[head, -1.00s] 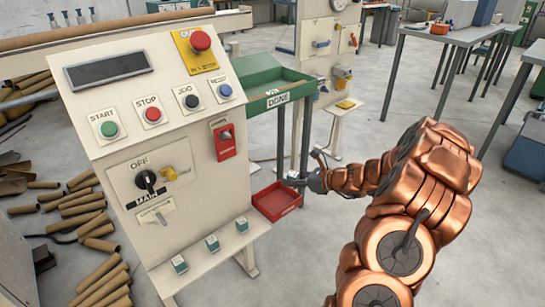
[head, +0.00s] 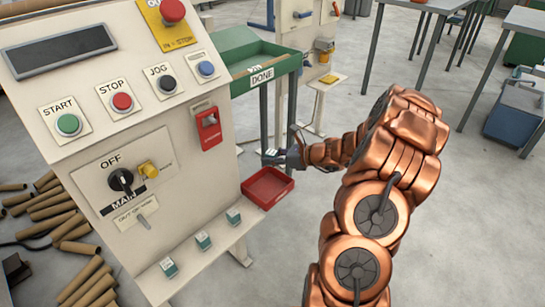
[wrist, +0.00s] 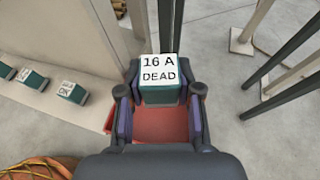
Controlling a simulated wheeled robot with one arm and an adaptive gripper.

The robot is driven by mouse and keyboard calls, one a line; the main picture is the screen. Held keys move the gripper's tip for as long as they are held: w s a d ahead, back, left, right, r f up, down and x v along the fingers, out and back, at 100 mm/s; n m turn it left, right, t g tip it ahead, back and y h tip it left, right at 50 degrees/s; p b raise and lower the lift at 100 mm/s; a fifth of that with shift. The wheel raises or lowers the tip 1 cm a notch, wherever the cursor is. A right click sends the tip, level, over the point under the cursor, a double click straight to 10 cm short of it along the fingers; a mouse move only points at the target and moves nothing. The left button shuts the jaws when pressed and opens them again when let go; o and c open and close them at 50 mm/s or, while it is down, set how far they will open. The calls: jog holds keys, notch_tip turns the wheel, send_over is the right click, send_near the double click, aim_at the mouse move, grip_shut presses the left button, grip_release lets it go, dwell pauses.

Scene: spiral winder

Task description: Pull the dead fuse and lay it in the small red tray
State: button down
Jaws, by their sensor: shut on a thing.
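The dead fuse (wrist: 159,80) is a dark green block with a white top marked "16 A DEAD". My gripper (wrist: 160,98) is shut on it in the wrist view. The small red tray (wrist: 160,126) shows below the fuse and between my fingers, a gap under them that I cannot measure. In the head view the red tray (head: 268,188) sits at the cabinet's lower right side. My gripper (head: 270,157) is just above the tray's far edge there, with the fuse small between its fingers.
Several green fuses with white tops, one of them here (head: 203,241), stand on the ledge at the cabinet's foot. The cream control cabinet (head: 215,175) is close left of my gripper. A green DONE tray (head: 240,85) on legs stands behind.

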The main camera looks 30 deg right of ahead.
jog(key=shift+f+b, duration=0.95)
jog(key=shift+f, duration=0.4)
jog(key=shift+d, duration=0.1)
jog(key=c, duration=0.7)
grip_release()
jog(key=v, duration=1.2)
jog(key=shift+s+r, duration=0.1)
